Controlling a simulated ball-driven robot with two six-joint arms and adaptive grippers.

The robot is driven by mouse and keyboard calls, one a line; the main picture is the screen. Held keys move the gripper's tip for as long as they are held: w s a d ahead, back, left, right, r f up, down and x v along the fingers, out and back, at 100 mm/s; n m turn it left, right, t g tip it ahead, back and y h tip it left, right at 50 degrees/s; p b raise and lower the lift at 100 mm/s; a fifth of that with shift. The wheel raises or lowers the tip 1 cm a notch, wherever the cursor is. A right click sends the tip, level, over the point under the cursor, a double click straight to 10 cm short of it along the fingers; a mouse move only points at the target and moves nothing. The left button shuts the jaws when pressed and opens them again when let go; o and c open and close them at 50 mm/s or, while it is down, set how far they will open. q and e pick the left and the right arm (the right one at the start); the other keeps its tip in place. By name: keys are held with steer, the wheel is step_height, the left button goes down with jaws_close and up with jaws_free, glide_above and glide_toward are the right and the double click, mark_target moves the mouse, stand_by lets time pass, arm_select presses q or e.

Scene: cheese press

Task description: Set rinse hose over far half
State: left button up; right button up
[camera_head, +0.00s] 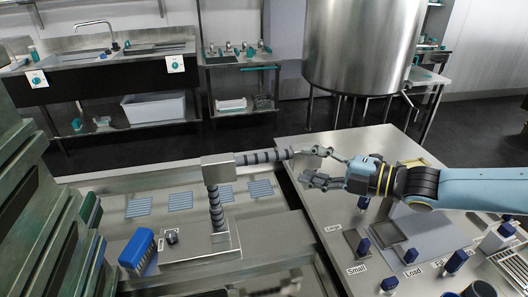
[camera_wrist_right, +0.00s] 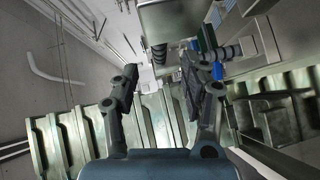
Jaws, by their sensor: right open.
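The rinse hose (camera_head: 262,157) looks like a dark, grey-ringed pipe. It runs level to the right from a metal block (camera_head: 217,167) on top of an upright ringed post (camera_head: 215,208). The post stands on a metal ledge of the steel trough (camera_head: 165,183). My right gripper (camera_head: 322,167) is open, at the right end of the hose. I cannot tell whether a finger touches the hose. In the right wrist view my open fingers (camera_wrist_right: 162,95) stand apart, with no object clearly held between them. My left gripper is not in view.
Blue grates (camera_head: 180,200) lie in the trough. A blue brush-like object (camera_head: 138,248) is at its near left, beside stacked metal plates (camera_head: 30,190). The right table (camera_head: 300,147) holds blue-topped pieces and labels. A large steel vat (camera_head: 360,45) and sinks (camera_head: 105,58) stand behind.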

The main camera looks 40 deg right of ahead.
mark_target(280, 159)
steer(key=b+x, duration=0.2)
steer(key=x, duration=0.1)
steer(key=b+x, duration=0.1)
steer(key=x, duration=0.1)
steer(key=shift+w+f+b, duration=0.15)
steer(key=shift+f+b, duration=0.15)
steer(key=shift+b, duration=0.1)
steer(key=b+x, duration=0.2)
steer(key=x, duration=0.1)
steer(key=shift+a+r, duration=0.1)
steer(key=shift+r, duration=0.1)
steer(key=shift+w+a+b, duration=0.1)
steer(key=shift+w+b, duration=0.2)
steer(key=shift+w, duration=0.25)
steer(key=shift+r, duration=0.1)
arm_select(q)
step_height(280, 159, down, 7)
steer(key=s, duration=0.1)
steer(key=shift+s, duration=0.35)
arm_select(e)
jaws_close()
